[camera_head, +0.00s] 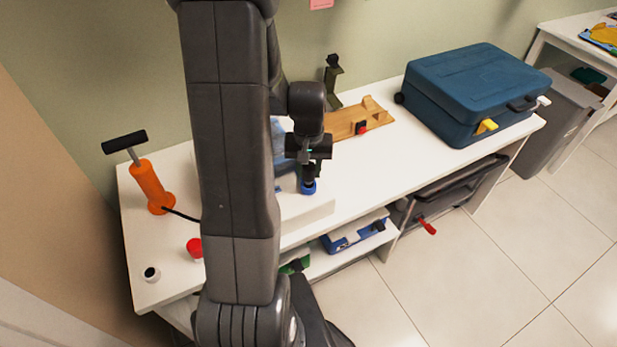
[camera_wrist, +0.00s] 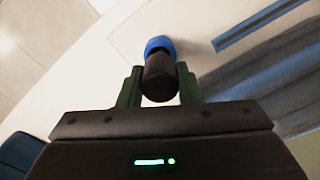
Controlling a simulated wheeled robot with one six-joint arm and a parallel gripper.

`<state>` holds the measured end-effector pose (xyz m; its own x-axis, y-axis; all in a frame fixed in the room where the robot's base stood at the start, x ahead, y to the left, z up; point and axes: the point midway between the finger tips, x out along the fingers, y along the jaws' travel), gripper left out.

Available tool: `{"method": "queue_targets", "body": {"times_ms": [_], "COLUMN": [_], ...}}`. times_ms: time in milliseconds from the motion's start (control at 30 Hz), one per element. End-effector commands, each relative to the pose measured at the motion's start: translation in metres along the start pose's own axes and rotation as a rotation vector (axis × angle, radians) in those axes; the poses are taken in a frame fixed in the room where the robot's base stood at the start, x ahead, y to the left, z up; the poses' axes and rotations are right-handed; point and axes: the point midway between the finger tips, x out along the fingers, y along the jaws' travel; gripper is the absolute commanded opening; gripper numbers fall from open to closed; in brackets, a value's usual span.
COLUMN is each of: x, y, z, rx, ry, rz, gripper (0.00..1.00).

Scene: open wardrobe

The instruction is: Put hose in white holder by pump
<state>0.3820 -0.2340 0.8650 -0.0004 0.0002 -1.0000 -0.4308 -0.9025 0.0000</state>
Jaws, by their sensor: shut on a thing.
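The orange pump (camera_head: 150,185) with a black T-handle stands on the left of the white table. A black hose (camera_head: 180,214) leaves its base and passes behind my arm. The small white holder (camera_head: 152,274), with a dark opening, sits at the table's front left corner. My gripper (camera_head: 309,170) is shut on a black cylindrical piece, seemingly the hose end (camera_wrist: 159,78). A blue ring (camera_head: 308,187) is at its far end; I cannot tell whether it belongs to the hose or the white surface. My wrist view also shows my gripper's green fingers (camera_wrist: 158,88).
A red round item (camera_head: 195,247) lies near the holder. A white box (camera_head: 305,208) is under my gripper. Behind are a wooden piece (camera_head: 355,118) and a blue case (camera_head: 475,90). A lower shelf holds a blue-and-white case (camera_head: 350,232). My arm hides much of the middle left.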

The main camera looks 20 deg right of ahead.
Motion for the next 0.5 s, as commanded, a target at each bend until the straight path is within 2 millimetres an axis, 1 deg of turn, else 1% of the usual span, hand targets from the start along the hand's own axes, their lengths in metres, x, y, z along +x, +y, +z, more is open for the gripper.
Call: {"method": "queue_targets", "body": {"times_ms": [100, 500], "x": [-0.008, -0.028], "y": [0.000, 0.000], "z": [0.000, 0.000], "rx": [0.000, 0.000], "ry": [0.001, 0.001], "rz": [0.000, 0.000], "gripper": [0.04, 0.04]}}
